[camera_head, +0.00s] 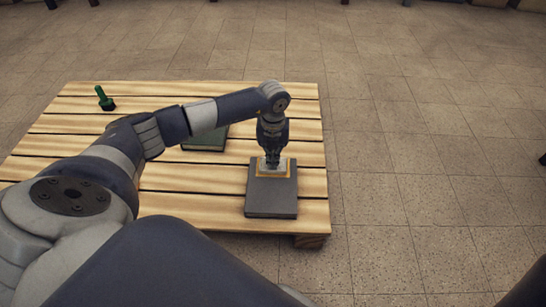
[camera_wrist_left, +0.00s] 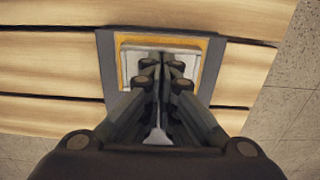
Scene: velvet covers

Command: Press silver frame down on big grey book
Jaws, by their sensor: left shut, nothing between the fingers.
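The big grey book (camera_head: 271,200) lies flat near the right front corner of the slatted wooden table; its edge also shows in the left wrist view (camera_wrist_left: 107,65). On its far part sits the silver frame (camera_head: 290,165) with a yellow-orange border, seen from above in the left wrist view (camera_wrist_left: 133,66). My left gripper (camera_head: 272,164) points straight down over the frame, fingers shut and empty. In the left wrist view its fingertips (camera_wrist_left: 162,68) overlap the frame's middle. Whether they touch it I cannot tell. My right gripper is not in view.
A green and dark stamp-like object (camera_head: 104,99) stands at the table's far left. A dark green book (camera_head: 205,138) lies behind my left arm, partly hidden. The wooden table (camera_head: 200,215) has bare slats left of the grey book; tiled floor surrounds it.

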